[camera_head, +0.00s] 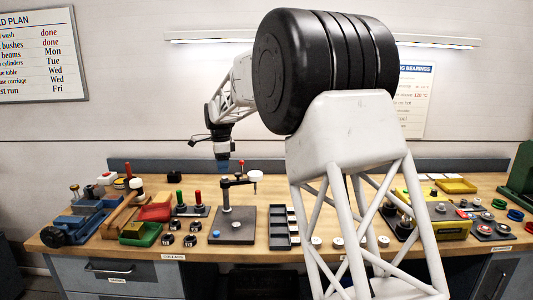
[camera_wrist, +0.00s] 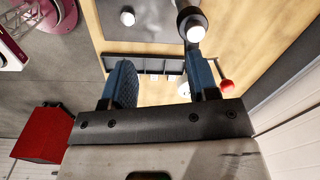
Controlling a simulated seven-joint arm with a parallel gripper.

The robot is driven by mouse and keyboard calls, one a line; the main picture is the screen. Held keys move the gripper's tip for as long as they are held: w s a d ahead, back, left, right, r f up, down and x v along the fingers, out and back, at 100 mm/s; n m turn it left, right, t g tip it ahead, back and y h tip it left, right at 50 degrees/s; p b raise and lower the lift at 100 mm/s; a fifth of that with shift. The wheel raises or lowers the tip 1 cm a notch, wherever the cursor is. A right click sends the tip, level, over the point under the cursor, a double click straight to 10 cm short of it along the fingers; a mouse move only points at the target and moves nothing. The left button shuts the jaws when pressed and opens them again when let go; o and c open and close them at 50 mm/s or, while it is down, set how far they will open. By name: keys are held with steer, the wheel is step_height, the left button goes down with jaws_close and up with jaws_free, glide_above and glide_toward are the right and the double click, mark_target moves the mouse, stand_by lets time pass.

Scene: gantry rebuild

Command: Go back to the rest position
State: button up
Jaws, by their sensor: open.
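My gripper (camera_head: 222,165) hangs from the arm above the back middle of the workbench (camera_head: 285,180), blue fingertips pointing down. In the wrist view the two blue fingers of my gripper (camera_wrist: 158,70) stand apart, with nothing held between them. From the head view I cannot tell how much clearance lies between the fingertips and this stand.
A dark compartment tray (camera_head: 279,228) lies right of the plate. Left are red- and green-handled tools (camera_head: 197,197), a green bin (camera_head: 141,234), a red bin (camera_head: 155,208) and a blue vise (camera_head: 80,221). A yellow tray (camera_head: 456,185) lies at the right.

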steer(key=s+d+r+n+t, duration=0.1)
steer(key=s+d+r+n, duration=0.3)
steer(key=s+d, duration=0.9)
steer(key=s+d+r+n, duration=0.35)
steer(key=s+d, duration=0.65)
steer(key=s, duration=0.4)
steer(key=s+d+f+n, duration=0.2)
steer(key=s+d+f, duration=0.1)
steer(key=s, duration=0.7)
steer(key=s+d+f+n, duration=0.2)
steer(key=s+d+f, duration=0.1)
steer(key=s, duration=0.8)
steer(key=s+d+f+n+t, duration=0.1)
steer(key=s+d+f+n, duration=0.2)
steer(key=s, duration=0.8)
steer(key=d, duration=0.2)
steer(key=shift+d+f, duration=0.3)
steer(key=shift+f, duration=0.05)
